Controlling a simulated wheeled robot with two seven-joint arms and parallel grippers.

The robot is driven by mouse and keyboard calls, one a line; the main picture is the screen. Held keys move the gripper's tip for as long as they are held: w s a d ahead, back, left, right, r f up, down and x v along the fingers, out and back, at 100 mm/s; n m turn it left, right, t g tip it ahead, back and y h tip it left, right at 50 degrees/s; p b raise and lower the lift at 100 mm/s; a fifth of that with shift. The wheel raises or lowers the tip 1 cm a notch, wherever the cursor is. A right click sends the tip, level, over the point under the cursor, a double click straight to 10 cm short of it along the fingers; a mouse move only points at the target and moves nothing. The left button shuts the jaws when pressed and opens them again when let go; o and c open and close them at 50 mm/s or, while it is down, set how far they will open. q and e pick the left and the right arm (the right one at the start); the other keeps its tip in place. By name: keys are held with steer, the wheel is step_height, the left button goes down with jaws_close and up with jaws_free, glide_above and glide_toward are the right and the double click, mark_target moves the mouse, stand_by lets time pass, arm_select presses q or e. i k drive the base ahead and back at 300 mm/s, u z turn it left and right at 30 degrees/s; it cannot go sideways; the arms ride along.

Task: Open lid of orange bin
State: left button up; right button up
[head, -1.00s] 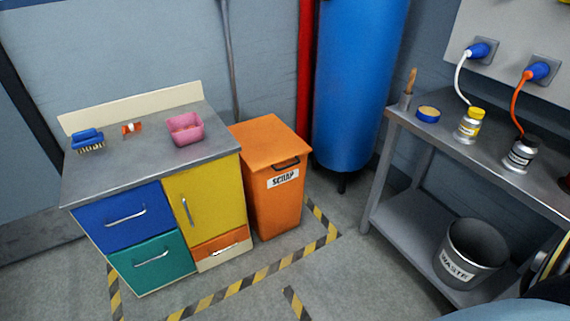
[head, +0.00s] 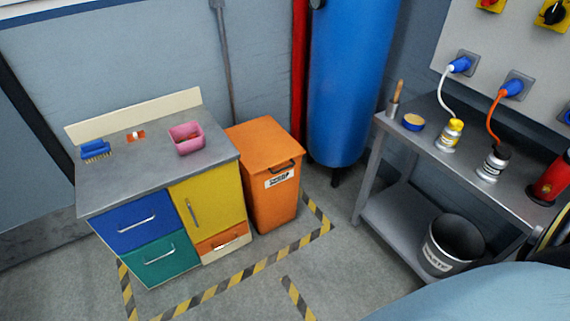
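The orange bin (head: 272,205) stands on the floor between the cabinet and the blue tank. Its orange lid (head: 262,143) is closed and lies flat on top. A dark handle (head: 287,167) sits at the lid's front right edge, above a white label. Neither of my grippers is in view. A pale blue rounded shape at the lower right corner seems to be part of my own body.
A cabinet (head: 160,165) with coloured drawers stands left of the bin. The blue tank (head: 345,90) is behind it to the right. A metal bench (head: 385,204) with a waste bucket (head: 452,244) is at right. Floor in front is clear, with striped tape (head: 248,272).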

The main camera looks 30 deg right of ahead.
mark_target(262, 144)
steer(key=z, duration=0.65)
steer(key=i, duration=1.15)
steer(key=u, duration=0.55)
